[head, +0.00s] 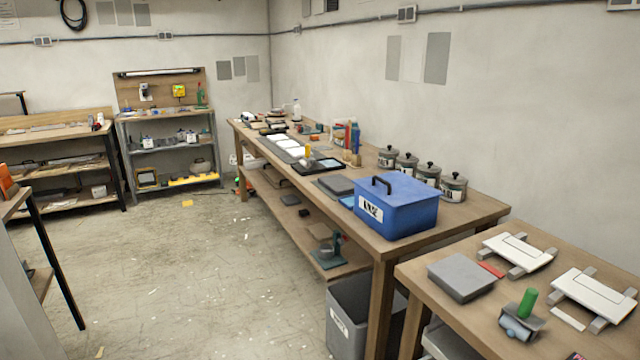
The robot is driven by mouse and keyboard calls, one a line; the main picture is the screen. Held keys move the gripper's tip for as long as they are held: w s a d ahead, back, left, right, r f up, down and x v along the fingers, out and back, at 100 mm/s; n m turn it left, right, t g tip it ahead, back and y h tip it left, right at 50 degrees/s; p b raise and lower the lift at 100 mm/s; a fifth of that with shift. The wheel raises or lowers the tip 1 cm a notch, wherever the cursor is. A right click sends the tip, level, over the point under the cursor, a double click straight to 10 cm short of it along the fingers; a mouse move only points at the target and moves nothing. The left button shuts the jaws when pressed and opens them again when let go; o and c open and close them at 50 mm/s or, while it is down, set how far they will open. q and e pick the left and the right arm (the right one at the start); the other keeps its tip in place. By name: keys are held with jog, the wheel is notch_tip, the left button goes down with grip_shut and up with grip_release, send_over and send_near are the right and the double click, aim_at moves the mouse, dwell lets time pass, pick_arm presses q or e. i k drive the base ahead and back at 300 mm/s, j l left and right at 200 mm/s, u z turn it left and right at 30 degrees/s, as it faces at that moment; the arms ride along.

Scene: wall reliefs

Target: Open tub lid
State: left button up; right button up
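A blue tub (408,218) with a white label stands on the long wooden workbench, near its front right end. Its blue lid (405,186) lies flat on top and looks closed. A dark handle (381,185) stands up from the lid. Neither of my grippers is in the head view, and nothing touches the tub.
Several lidded grey jars (427,172) stand behind the tub near the wall. A grey bin (350,318) sits on the floor by the bench. A nearer table (470,320) holds white panels and a green-handled tool (526,304). The floor (200,270) at left is mostly open.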

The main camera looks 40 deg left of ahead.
aim_at(397, 189)
jog(key=u, duration=0.9)
jog(key=i+u, duration=0.2)
jog(key=u, duration=0.2)
jog(key=i+l+u, duration=0.2)
jog(key=u, duration=0.25)
jog(key=i+l+u, duration=0.15)
jog(key=u, duration=0.25)
